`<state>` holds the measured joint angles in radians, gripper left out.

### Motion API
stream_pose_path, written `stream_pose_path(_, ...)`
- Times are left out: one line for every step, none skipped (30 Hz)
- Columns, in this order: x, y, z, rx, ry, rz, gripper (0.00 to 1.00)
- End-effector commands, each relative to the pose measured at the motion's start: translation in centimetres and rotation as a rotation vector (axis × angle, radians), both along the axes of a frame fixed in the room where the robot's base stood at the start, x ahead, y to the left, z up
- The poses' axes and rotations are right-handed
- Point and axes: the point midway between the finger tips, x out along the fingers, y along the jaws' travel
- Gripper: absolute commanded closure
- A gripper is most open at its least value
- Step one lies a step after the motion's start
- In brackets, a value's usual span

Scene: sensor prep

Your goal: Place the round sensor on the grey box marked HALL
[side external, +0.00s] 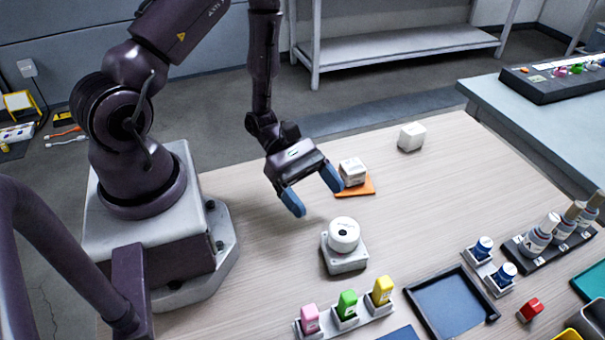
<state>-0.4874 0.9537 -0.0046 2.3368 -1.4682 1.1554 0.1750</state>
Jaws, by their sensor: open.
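A white round sensor (344,233) with a dark spot on its side sits on top of a grey box (345,265) near the middle of the table. I cannot read any HALL marking on the box. My gripper (313,193) has its two blue fingers spread apart, with nothing between them. It is behind and a little to the left of the round sensor, apart from it. Its right finger appears close to a white cube (352,172) on an orange pad (358,189); I cannot tell whether they touch.
Another white cube (411,137) stands further back. In front are pink, green and yellow items in a holder (346,323) and a dark tray (451,303). The table's middle right is clear.

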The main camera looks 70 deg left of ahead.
Motion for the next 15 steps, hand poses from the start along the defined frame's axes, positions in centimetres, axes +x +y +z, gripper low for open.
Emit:
stream_pose_path(-0.2, 1.1, 0.4, 0.003, -0.003, 0.004, 0.19)
stream_pose_path(-0.4, 1.5, 0.7, 0.002, -0.002, 0.004, 0.19)
stream_pose_path(-0.7, 2.1, 0.9, 0.002, -0.001, 0.004, 0.19)
stream_pose_path(-0.8, 2.5, 1.1, 0.002, -0.002, 0.003, 0.19)
stream_pose_path(-0.9, 2.9, 1.2, 0.002, -0.002, 0.002, 0.19)
stream_pose_path(-1.0, 3.3, 1.4, 0.002, -0.002, 0.003, 0.19)
stream_pose_path(-1.1, 3.6, 1.6, 0.001, -0.002, 0.001, 0.19)
stream_pose_path(-1.2, 3.8, 1.6, 0.001, -0.002, 0.001, 0.19)
stream_pose_path(-1.3, 4.0, 1.7, 0.0, 0.0, 0.001, 0.19)
stream_pose_path(-1.4, 4.1, 1.8, 0.0, 0.0, 0.0, 0.19)
stream_pose_path(-1.4, 4.2, 1.8, 0.0, 0.0, 0.0, 0.19)
stream_pose_path(-1.4, 4.3, 1.9, 0.0, 0.0, 0.0, 0.19)
stream_pose_path(-1.4, 4.3, 1.9, 0.001, -0.001, -0.002, 0.19)
stream_pose_path(-1.4, 4.3, 2.0, 0.004, -0.004, -0.006, 0.19)
stream_pose_path(-1.4, 4.3, 2.3, 0.011, -0.013, -0.022, 0.19)
